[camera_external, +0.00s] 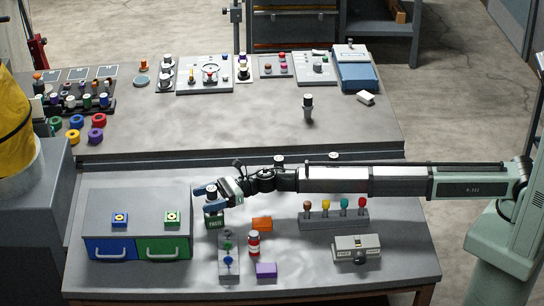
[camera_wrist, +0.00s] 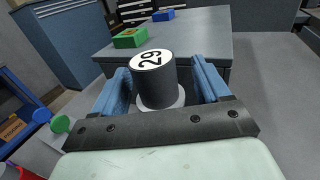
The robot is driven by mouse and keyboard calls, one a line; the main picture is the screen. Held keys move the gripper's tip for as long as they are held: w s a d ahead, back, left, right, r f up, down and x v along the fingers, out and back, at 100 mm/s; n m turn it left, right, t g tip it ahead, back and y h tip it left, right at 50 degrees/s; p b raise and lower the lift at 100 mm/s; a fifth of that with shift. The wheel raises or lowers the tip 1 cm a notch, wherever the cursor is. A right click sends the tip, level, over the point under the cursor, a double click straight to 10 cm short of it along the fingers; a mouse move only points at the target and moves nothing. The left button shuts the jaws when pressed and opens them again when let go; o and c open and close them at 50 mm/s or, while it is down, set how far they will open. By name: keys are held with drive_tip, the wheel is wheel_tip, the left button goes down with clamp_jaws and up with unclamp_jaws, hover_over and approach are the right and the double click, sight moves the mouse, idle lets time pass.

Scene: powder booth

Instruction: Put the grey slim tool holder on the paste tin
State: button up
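The grey slim tool holder (camera_wrist: 156,82) is a dark grey cylinder with a white top marked 29. In the wrist view it stands upright between the blue fingers of my gripper (camera_wrist: 165,85), with a pale round surface below it. A gap shows between the holder and the right finger; the left finger is close beside it. The green paste tin (camera_external: 215,223) stands on the near bench in the external view. My gripper (camera_external: 209,190) is directly above the tin, around the holder, which appears to rest on the tin's lid. The fingers partly hide the contact.
Left of the tin is a grey cabinet with blue (camera_external: 110,248) and green (camera_external: 163,247) drawers. A control stand (camera_external: 228,258), red-and-white can (camera_external: 253,243), orange block (camera_external: 262,224) and purple block (camera_external: 266,270) are close by on the right. A tool rack (camera_external: 334,219) stands farther right.

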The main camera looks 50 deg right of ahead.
drive_tip(key=shift+d+r, duration=0.1)
drive_tip(key=shift+r, duration=0.05)
drive_tip(key=v, duration=1.1)
drive_tip(key=shift+s+d, duration=0.15)
drive_tip(key=shift+d, duration=0.25)
